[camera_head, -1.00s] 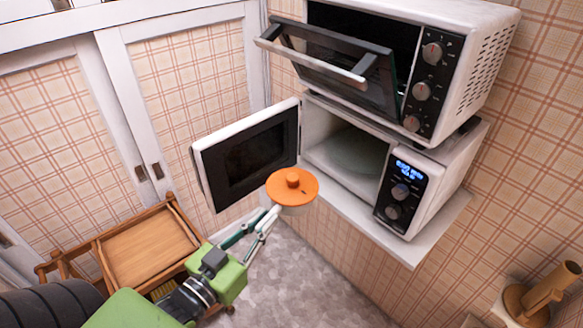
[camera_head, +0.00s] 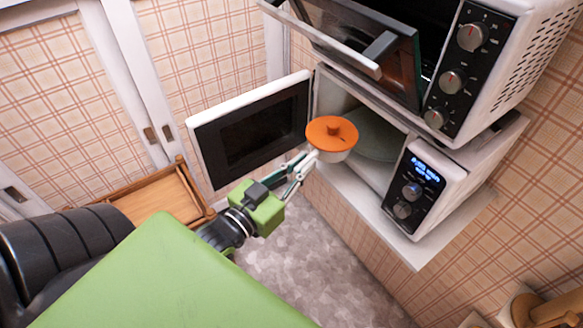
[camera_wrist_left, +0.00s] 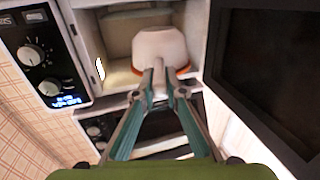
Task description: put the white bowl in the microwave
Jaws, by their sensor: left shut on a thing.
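The white bowl (camera_head: 335,155) has an orange lid (camera_head: 332,132) with a knob on top. My left gripper (camera_head: 306,160) is shut on the bowl's near side and holds it level at the microwave's opening. The bowl (camera_wrist_left: 160,47) also shows in the left wrist view, in front of the cavity, with the gripper's fingertips (camera_wrist_left: 159,90) against it. The microwave (camera_head: 441,185) stands on a shelf with its door (camera_head: 252,128) swung open to the left. Its round plate (camera_head: 375,138) is partly hidden behind the bowl and the front panel. My right gripper is not in view.
A toaster oven (camera_head: 520,65) sits above the microwave, with its door (camera_head: 360,45) tilted down over the opening. The open microwave door stands close to my left gripper. A wooden cart (camera_head: 160,205) is at the left.

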